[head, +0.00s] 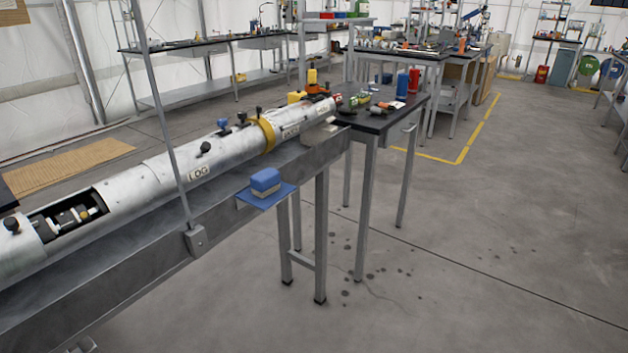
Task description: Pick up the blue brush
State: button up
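A blue block-shaped thing (265,181) with a pale band along its lower side is in the middle of the head view. It is the likeliest match for the blue brush, but bristles cannot be made out. It rests on a flat blue mat or plate (249,202) at the near edge of a long grey metal bench (145,258). Nothing covers it from this side. My gripper is not in view.
A long silver cylinder marked LOG (150,182) lies along the bench behind the blue thing. A thin metal post (166,110) rises from the bench front, left of it. A dark-topped table (385,122) with small items adjoins at right. The floor (470,260) front right is clear.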

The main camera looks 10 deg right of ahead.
aim_at(264, 183)
jog(key=i+l+z, duration=0.2)
jog(key=i+l, duration=0.15)
jog(key=i, duration=0.5)
